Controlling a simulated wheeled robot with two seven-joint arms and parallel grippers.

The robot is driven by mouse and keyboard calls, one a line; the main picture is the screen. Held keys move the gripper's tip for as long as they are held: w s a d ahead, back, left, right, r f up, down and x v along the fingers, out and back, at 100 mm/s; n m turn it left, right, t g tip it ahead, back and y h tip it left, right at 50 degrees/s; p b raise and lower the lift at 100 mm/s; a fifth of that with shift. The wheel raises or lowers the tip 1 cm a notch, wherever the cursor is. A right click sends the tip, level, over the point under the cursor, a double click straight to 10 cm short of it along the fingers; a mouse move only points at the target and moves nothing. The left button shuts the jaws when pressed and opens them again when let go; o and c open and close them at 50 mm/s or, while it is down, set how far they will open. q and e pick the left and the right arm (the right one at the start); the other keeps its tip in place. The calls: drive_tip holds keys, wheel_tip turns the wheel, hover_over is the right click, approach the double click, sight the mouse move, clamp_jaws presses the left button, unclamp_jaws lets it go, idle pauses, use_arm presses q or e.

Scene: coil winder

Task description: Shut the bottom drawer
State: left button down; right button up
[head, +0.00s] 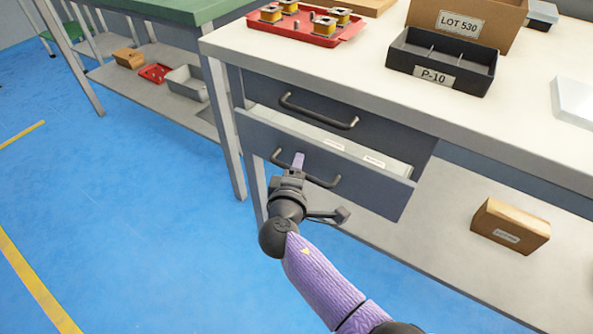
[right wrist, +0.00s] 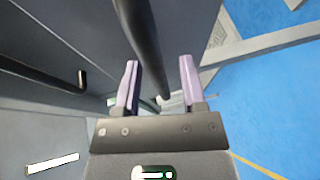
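The bottom drawer (head: 385,193) is grey and stands partly open under the bench top; its pale inside shows over its front. Its dark bar handle (head: 322,183) runs along that front. My right gripper (head: 296,165) is at the handle, towards its left part. In the right wrist view its two pale purple fingers (right wrist: 160,84) are spread, and the handle bar (right wrist: 142,42) passes between them with gaps at both sides. The upper drawer (head: 380,134), with its own handle (head: 318,113), looks closed. My left gripper is not in view.
The bench top (head: 345,62) carries a red tray of coils (head: 308,28), a black divided bin (head: 442,66) and a LOT 530 carton (head: 465,22). A small carton (head: 510,226) lies on the lower shelf. A bench leg (head: 224,130) stands left of the drawers. The blue floor in front is clear.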

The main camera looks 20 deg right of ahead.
clamp_jaws()
idle(1.3)
